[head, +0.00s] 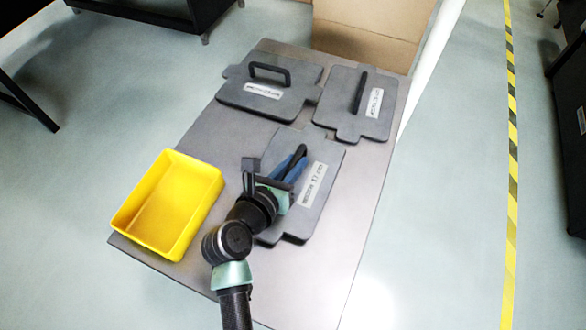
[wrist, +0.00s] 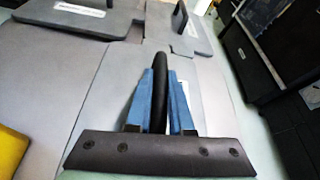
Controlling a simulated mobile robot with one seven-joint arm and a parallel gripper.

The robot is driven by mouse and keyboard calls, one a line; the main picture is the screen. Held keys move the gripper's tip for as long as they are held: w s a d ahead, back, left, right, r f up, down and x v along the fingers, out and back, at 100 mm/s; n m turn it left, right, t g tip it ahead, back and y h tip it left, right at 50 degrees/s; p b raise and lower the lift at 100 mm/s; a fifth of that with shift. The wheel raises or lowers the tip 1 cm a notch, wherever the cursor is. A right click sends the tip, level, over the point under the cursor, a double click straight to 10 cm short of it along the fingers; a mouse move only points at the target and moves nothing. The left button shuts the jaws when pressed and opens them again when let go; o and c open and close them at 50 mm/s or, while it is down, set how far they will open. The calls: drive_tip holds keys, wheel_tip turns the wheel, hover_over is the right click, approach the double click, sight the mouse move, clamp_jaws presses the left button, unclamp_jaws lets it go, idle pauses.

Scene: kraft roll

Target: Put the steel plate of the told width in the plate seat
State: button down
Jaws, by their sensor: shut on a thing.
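Three dark grey plates with black handles and white labels lie on a grey table (head: 205,135). The near plate (head: 325,187) has its handle (wrist: 159,90) between the blue fingers of my gripper (head: 288,168), which is shut on it. This plate seems to lie flat on the table; I cannot tell whether it is slightly raised. The back left plate (head: 300,102) and the back right plate (head: 340,117) stand free of my gripper. The label writing is too small to read surely. I cannot make out a plate seat in either view.
A yellow empty tray (head: 205,212) stands at the table's left edge. A cardboard box (head: 362,38) is behind the table. Yellow-black tape (head: 512,150) runs along the floor at right. Dark furniture (wrist: 268,40) stands farther right.

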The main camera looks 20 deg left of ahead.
drive_tip(key=shift+w+a+f, duration=0.1)
drive_tip(key=shift+f, duration=0.8)
drive_tip(key=shift+f, duration=0.15)
drive_tip(key=c, duration=0.8)
unclamp_jaws()
drive_tip(key=shift+f, duration=0.1)
drive_tip(key=shift+s+r, duration=0.2)
drive_tip(key=shift+s, duration=0.1)
drive_tip(key=v, duration=1.1)
drive_tip(key=shift+s+r+p, duration=0.15)
drive_tip(key=shift+s+p, duration=0.1)
drive_tip(key=shift+p, duration=0.1)
